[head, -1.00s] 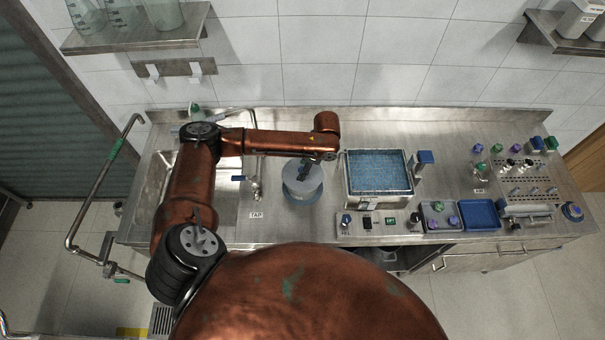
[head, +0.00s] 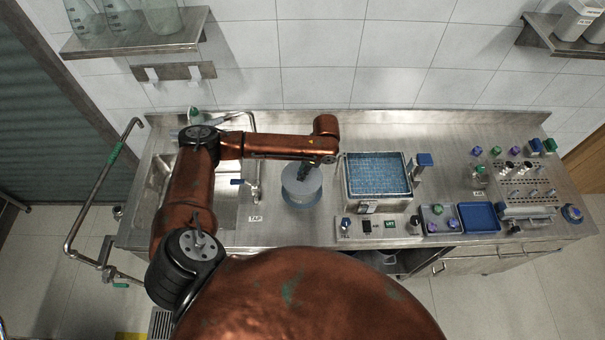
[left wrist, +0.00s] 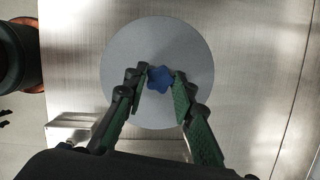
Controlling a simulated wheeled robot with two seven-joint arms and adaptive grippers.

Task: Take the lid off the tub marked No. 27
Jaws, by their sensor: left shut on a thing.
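A round tub (head: 299,202) stands on the steel bench between the sink and the blue bath, with a flat grey round lid (head: 313,188) over its top. No number can be read on it. In the left wrist view the lid (left wrist: 125,60) fills the middle, with a blue lobed knob (left wrist: 160,80) at its centre. My left gripper (head: 303,176) reaches down from above. Its green-padded fingers (left wrist: 161,79) are shut on the knob from both sides. I cannot tell whether the lid is raised off the rim. My right gripper is not in view.
A sink (head: 230,203) with a tap (head: 255,190) lies left of the tub. A metal-rimmed water bath (head: 408,192) stands close on the right. Farther right are a blue tray (head: 479,217) and a rack (head: 520,185). The bench in front of the tub is clear.

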